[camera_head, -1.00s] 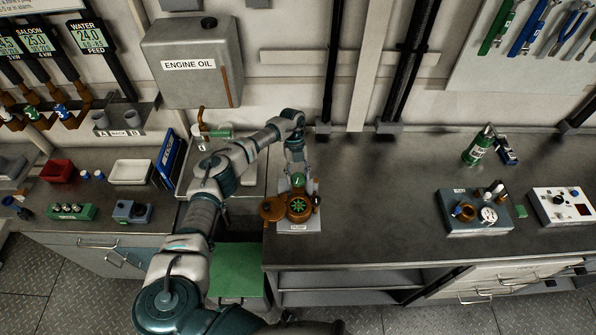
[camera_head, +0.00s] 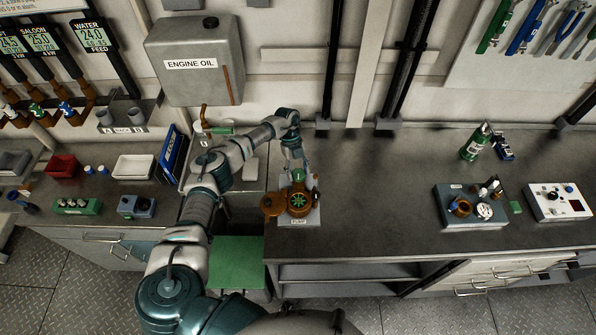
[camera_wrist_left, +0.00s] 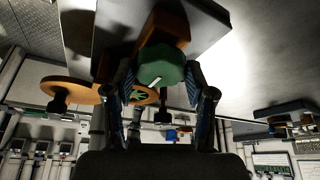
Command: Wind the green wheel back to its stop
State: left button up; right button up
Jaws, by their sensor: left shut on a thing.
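The green wheel (camera_head: 298,176) is a small lobed knob at the back of a brown pump body (camera_head: 272,204) on the bench. In the left wrist view the wheel (camera_wrist_left: 162,66) has a pale mark on its face. My left gripper (camera_head: 297,168) comes down on the wheel from behind and is shut on it, with one finger (camera_wrist_left: 205,105) on each side. A flat green spoked rotor (camera_head: 299,202) sits in the pump's round opening, in front of the wheel. The wheel's stop cannot be made out. My right gripper is not in view.
The pump stands on a grey plate (camera_head: 313,215) near the bench's front edge. My left arm passes over the gap with the green-topped stool (camera_head: 238,262). A grey block with parts (camera_head: 451,217) and a white control box (camera_head: 546,212) stand right. The bench between is clear.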

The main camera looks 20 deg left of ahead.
pick_arm(q)
jog(key=o, duration=1.1)
jog(key=shift+w, duration=0.15)
jog(key=shift+o, duration=0.3)
jog(key=shift+a, duration=0.1)
jog(key=v, duration=1.1)
jog(key=shift+w+a+r, duration=0.15)
jog(key=shift+w+r, duration=0.15)
jog(key=shift+r, duration=0.05)
